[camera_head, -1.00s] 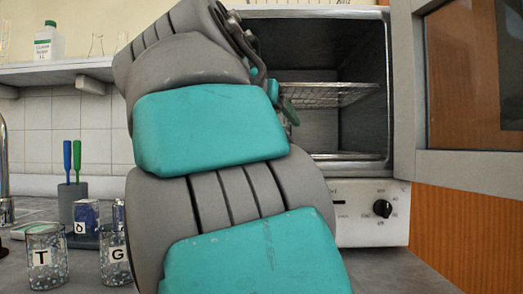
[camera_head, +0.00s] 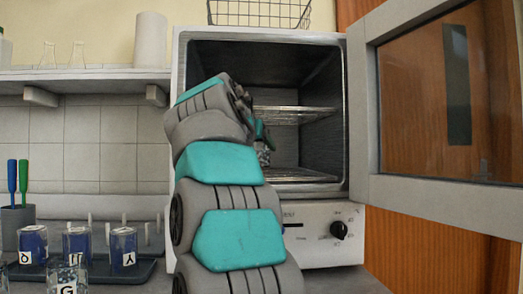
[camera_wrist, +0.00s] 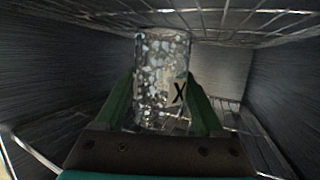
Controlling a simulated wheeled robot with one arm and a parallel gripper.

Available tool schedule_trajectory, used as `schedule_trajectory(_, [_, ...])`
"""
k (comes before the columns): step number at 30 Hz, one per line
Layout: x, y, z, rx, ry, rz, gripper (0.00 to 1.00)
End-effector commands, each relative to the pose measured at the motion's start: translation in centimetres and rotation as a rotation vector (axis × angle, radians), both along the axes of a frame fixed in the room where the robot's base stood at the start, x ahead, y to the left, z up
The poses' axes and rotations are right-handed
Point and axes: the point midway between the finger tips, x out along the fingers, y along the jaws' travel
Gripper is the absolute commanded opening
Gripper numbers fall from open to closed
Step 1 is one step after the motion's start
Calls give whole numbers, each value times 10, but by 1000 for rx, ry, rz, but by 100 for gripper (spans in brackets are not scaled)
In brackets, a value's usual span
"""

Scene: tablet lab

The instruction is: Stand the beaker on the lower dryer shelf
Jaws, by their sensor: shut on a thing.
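The beaker (camera_wrist: 160,75) is clear glass with pale speckled contents and a label marked X. In the wrist view it is upright between the green fingers of my gripper (camera_wrist: 162,105), which is shut on it. In the head view a small speckled part of the beaker (camera_head: 264,155) shows beside my gripper (camera_head: 262,135), inside the open dryer (camera_head: 184,70). The lower dryer shelf (camera_head: 300,177) is a wire rack near the chamber floor. The upper wire shelf (camera_head: 300,114) is above the beaker. I cannot tell whether the beaker's base touches the lower shelf.
The dryer door (camera_head: 365,120) stands open to the right. A wire basket (camera_head: 260,14) sits on top of the dryer.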

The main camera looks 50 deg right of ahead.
Motion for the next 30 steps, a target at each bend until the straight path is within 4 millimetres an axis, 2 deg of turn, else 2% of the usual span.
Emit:
schedule_trajectory(8, [13,-26,1,0,2,-1,14])
schedule_trajectory(17, [12,-25,-13,2,4,-1,14])
schedule_trajectory(30, [12,-25,-17,0,0,-1,14])
